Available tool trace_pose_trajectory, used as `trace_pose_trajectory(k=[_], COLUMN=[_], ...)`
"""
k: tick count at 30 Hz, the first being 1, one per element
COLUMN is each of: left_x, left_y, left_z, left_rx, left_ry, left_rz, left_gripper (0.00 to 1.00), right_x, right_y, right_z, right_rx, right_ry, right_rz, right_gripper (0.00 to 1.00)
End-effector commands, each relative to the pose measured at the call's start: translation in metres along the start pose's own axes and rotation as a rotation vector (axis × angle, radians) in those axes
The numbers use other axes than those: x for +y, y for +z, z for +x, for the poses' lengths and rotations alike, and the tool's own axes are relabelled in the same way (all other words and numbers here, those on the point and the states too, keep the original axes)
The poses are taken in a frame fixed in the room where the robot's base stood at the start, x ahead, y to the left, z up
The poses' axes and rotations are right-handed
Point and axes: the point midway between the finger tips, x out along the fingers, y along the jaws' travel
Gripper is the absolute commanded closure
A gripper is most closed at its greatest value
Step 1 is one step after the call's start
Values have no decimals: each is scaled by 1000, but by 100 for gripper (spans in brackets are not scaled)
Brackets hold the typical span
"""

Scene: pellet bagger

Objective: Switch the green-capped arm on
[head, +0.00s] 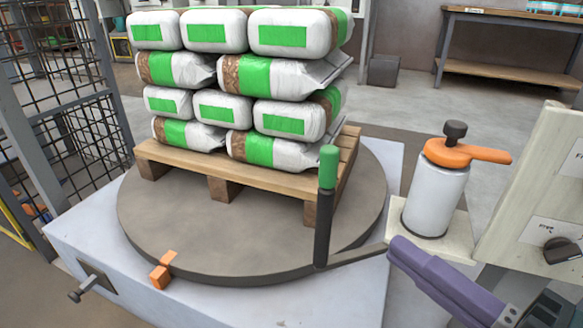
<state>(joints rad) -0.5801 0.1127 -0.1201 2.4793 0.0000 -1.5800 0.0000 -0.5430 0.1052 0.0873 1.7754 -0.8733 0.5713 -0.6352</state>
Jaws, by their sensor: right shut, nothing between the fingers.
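The green-capped arm is a dark upright post with a green cap (328,167), standing at the front right of the round turntable (255,262). A dark flat bar (357,255) runs from the post's foot to the right. My right gripper (394,248), purple, comes in from the lower right. It is shut and empty, and its tip appears close to the right end of the bar. I cannot tell whether they touch. My left gripper is not in view.
A pallet (240,180) stacked with white and green bags (290,80) stands on the turntable. A white cylinder with an orange lever (465,153) stands right of it. A cream panel with a black knob (562,250) is at the right edge. An orange block (160,272) sits at the turntable's front left.

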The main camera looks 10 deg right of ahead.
Motion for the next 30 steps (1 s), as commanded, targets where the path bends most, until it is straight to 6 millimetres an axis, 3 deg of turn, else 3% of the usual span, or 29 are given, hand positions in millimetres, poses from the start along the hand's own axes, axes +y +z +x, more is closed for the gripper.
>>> trace_pose_trajectory(k=[5, 17, 22, 30], left_x=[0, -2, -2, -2], left_y=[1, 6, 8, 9], left_z=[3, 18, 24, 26], left_rx=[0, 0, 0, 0], left_ry=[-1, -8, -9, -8], left_rz=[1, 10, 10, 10], left_gripper=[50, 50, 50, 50], right_x=[1, 1, 0, 1], right_y=[0, 0, 20, 29], right_z=[20, 103, 119, 127], right_rx=[3, 1, 0, 0], right_ry=[4, 4, 1, 0], right_rz=[-2, -3, -3, 0], right_gripper=[100, 100, 100, 100])
